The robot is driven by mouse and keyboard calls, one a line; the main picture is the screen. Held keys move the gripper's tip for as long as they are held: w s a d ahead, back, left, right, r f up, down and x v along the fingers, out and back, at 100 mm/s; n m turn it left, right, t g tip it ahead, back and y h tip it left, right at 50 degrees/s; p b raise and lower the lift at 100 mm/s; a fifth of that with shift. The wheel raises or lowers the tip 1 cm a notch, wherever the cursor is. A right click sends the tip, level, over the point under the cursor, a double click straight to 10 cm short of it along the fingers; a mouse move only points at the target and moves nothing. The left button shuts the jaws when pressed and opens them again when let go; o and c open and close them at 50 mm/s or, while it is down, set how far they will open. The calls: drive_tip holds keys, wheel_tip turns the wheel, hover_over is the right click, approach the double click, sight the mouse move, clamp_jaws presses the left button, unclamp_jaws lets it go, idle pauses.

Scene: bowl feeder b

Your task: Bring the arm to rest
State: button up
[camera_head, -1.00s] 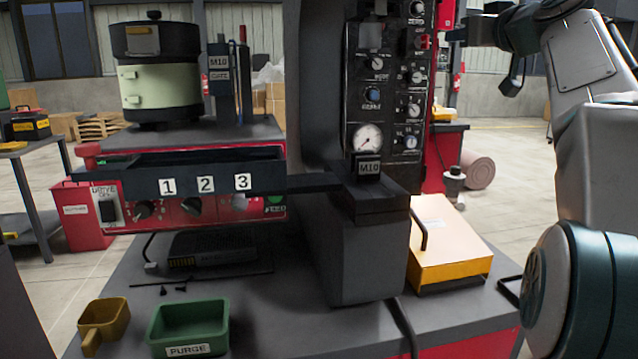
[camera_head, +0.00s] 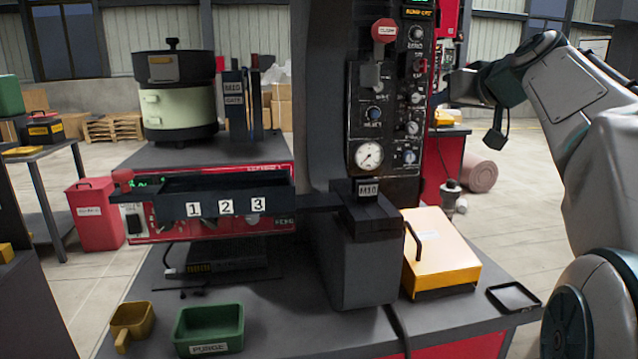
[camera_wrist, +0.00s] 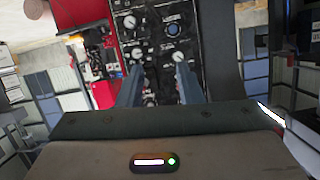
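My arm comes in from the right in the head view. My gripper (camera_head: 470,86) is at its far end, raised in the air to the right of the black control panel (camera_head: 385,120). In the wrist view, the two fingers (camera_wrist: 160,72) stand apart with nothing visible between them, so it is open and empty. Beyond them the panel's knobs and gauges (camera_wrist: 172,28) show upside down. In the head view the fingers are small and hard to make out.
The bowl feeder (camera_head: 176,100) stands at the left behind a dark rail (camera_head: 225,196) labelled 1, 2, 3. On the bench are a green PURGE bin (camera_head: 210,328), a brown scoop (camera_head: 132,322), a yellow-and-white box (camera_head: 441,258) and a shallow black tray (camera_head: 513,297). Open floor lies right.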

drive_tip(key=s+a+f+g+h+p, duration=0.1)
drive_tip(key=s+a+f+g+p, duration=0.2)
drive_tip(key=s+f+p, duration=0.3)
drive_tip(key=s+a+f+m+g+h+p, duration=0.1)
drive_tip(key=s+a+f+g+p, duration=0.2)
drive_tip(key=s, duration=1.1)
drive_tip(key=s+a+f+g+h+p, duration=0.1)
drive_tip(key=s+a+f+g+p, duration=0.2)
drive_tip(key=s+f+p, duration=0.6)
wheel_tip(320, 180, down, 3)
drive_tip(key=shift+s+a+f+g, duration=0.2)
drive_tip(key=shift+s+g, duration=0.5)
drive_tip(key=shift+g, duration=0.4)
